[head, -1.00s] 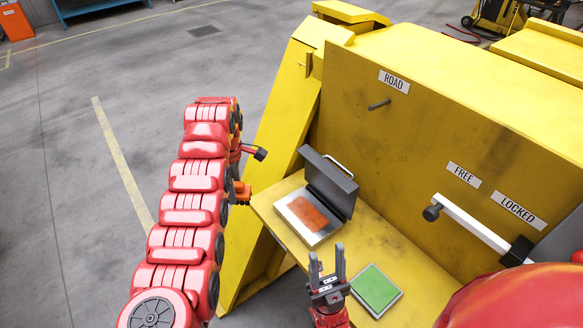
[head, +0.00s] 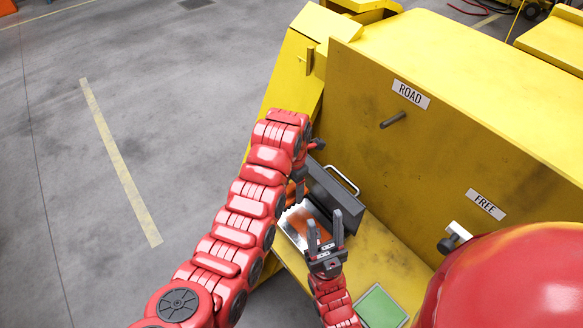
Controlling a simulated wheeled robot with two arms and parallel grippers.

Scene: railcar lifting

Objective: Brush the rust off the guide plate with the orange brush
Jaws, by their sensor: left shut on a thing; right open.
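My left gripper (head: 298,188) is over the plate's far left end, shut on the orange brush (head: 291,193). Only a little of the brush shows past my arm; whether its bristles touch the plate cannot be told. My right gripper (head: 324,226) is open and empty, fingers pointing up in the picture, and hides part of the plate.
A green pad (head: 379,308) in a grey frame lies on the ledge (head: 400,258).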

